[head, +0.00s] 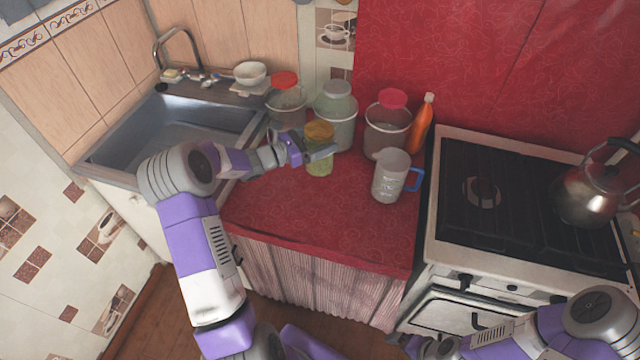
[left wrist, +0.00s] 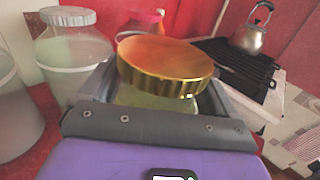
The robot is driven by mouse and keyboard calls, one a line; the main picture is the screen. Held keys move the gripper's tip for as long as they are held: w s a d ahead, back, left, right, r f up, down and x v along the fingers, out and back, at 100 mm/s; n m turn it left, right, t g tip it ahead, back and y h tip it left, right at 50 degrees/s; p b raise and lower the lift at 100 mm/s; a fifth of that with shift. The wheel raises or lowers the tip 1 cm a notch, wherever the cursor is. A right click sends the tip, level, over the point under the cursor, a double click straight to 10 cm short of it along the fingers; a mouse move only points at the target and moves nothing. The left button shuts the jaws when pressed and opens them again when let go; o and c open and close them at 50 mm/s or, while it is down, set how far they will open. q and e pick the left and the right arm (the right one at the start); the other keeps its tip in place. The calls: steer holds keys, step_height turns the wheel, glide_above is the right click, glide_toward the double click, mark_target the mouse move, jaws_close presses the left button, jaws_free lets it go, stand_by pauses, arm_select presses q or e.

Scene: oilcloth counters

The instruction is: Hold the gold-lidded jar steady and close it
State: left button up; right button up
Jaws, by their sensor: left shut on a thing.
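The gold-lidded jar (head: 319,165) stands on the red counter, with a pale yellow-green body and a gold lid (head: 319,131). My left gripper (head: 316,152) is shut on the jar just below the lid. In the left wrist view the gold lid (left wrist: 166,66) sits on top of the jar body (left wrist: 155,99), between the dark jaws. I cannot tell whether the lid is fully tightened. My right gripper (head: 418,345) is low at the bottom right, in front of the stove and away from the jar. Its jaws are too small and dark to read.
Behind the jar stand red-lidded jars (head: 391,125), a pale-lidded jar (head: 337,115) and an orange bottle (head: 421,125). A measuring cup (head: 389,178) stands to the right. The sink (head: 185,125) is left, the stove (head: 520,210) with a kettle (head: 590,195) right. The front counter is clear.

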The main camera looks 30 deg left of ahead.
mark_target(319, 163)
arm_select(q)
step_height(319, 163, down, 6)
steer(key=shift+w+r+b, duration=0.1)
steer(key=shift+b, duration=0.6)
steer(key=shift+f+b, duration=0.4)
steer(key=shift+f, duration=1.5)
steer(key=shift+f, duration=0.1)
steer(key=o, duration=1.8)
steer(key=shift+f, duration=0.2)
steer(key=shift+r, duration=0.1)
